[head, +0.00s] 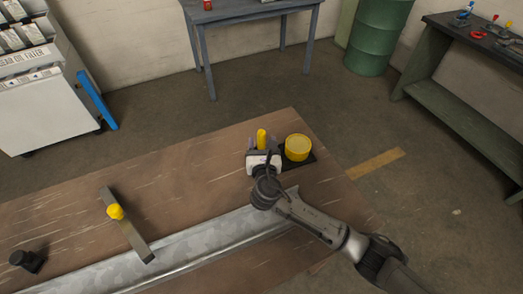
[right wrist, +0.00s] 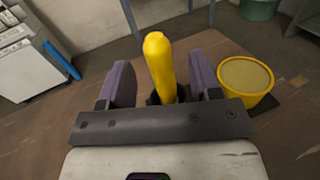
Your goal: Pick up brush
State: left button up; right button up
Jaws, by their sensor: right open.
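The brush shows as an upright yellow handle (head: 261,138); its lower end is hidden behind my right gripper (head: 262,158) in the head view. In the right wrist view the yellow handle (right wrist: 161,65) stands between the two dark fingers of my right gripper (right wrist: 160,82), with a gap visible on each side. The fingers are open. A dark base or holder shows low around the handle, mostly hidden by the gripper. My left gripper is not in view.
A yellow tub (head: 297,148) stands close to the right of the brush on a black mat (head: 312,160). The wooden tabletop (head: 190,170) between is clear.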

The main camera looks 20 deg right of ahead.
aim_at(261, 132)
jog(key=shift+f+b+x, duration=0.2)
jog(key=shift+b+x, duration=0.3)
jog(key=shift+x, duration=2.1)
jog(key=shift+c, duration=0.4)
jog(key=c, duration=0.9)
jog(key=shift+c, duration=0.2)
jog(key=shift+r, duration=0.1)
